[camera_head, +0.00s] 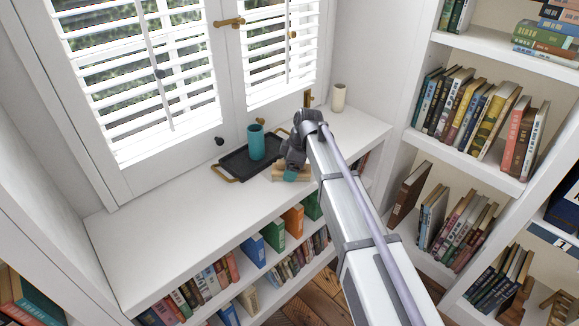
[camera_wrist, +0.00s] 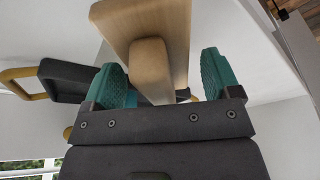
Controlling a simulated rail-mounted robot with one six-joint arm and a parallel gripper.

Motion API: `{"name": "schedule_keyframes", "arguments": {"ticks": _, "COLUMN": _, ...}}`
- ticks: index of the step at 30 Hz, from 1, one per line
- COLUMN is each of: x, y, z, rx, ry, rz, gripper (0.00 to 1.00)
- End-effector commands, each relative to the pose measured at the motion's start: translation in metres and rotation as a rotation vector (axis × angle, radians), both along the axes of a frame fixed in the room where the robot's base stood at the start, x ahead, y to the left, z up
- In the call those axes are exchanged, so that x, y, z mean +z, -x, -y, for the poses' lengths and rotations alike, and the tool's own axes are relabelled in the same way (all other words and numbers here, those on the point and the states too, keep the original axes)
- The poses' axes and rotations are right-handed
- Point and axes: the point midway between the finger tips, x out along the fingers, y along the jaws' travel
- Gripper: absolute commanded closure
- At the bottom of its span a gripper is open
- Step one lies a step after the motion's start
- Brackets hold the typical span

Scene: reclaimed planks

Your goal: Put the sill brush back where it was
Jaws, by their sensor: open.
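The sill brush looks like a pale wooden block with a rounded wooden grip, seen close in the wrist view (camera_wrist: 178,28). In the head view its wooden part (camera_head: 278,173) shows on the white sill, partly hidden by my gripper (camera_head: 291,174). My gripper, with teal finger pads, is open in the wrist view (camera_wrist: 162,78). The brush's rounded grip lies between the two pads, with gaps showing on both sides. I cannot tell whether the brush has bristles below.
A black tray (camera_head: 236,168) with wooden handles holds a teal cup (camera_head: 256,142), close left of my gripper. A cream cup (camera_head: 339,97) stands at the sill's far right end. The left sill (camera_head: 160,235) is clear. Shuttered windows rise behind; bookshelves stand at right.

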Motion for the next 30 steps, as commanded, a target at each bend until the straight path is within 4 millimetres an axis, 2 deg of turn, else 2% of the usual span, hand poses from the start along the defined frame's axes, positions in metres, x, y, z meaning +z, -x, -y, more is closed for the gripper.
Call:
{"name": "schedule_keyframes", "arguments": {"ticks": 1, "x": 0.017, "y": 0.000, "z": 0.002, "rx": -0.001, "ry": 0.000, "rz": 0.000, "gripper": 0.17}}
{"name": "schedule_keyframes", "arguments": {"ticks": 6, "x": 0.060, "y": 0.000, "z": 0.014, "rx": -0.002, "ry": 0.000, "rz": -0.001, "gripper": 0.17}}
{"name": "schedule_keyframes", "arguments": {"ticks": 12, "x": 0.104, "y": 0.000, "z": 0.028, "rx": -0.001, "ry": 0.000, "rz": 0.000, "gripper": 0.17}}
{"name": "schedule_keyframes", "arguments": {"ticks": 15, "x": 0.111, "y": 0.000, "z": 0.032, "rx": -0.001, "ry": 0.000, "rz": 0.000, "gripper": 0.17}}
{"name": "schedule_keyframes", "arguments": {"ticks": 23, "x": 0.108, "y": 0.001, "z": 0.034, "rx": -0.007, "ry": 0.001, "rz": -0.002, "gripper": 0.17}}
{"name": "schedule_keyframes", "arguments": {"ticks": 26, "x": 0.107, "y": 0.028, "z": 0.055, "rx": -0.137, "ry": 0.025, "rz": -0.035, "gripper": 0.17}}
{"name": "schedule_keyframes", "arguments": {"ticks": 29, "x": 0.105, "y": 0.091, "z": 0.103, "rx": -0.487, "ry": 0.089, "rz": -0.109, "gripper": 0.17}}
{"name": "schedule_keyframes", "arguments": {"ticks": 30, "x": 0.104, "y": 0.122, "z": 0.124, "rx": -0.667, "ry": 0.120, "rz": -0.142, "gripper": 0.17}}
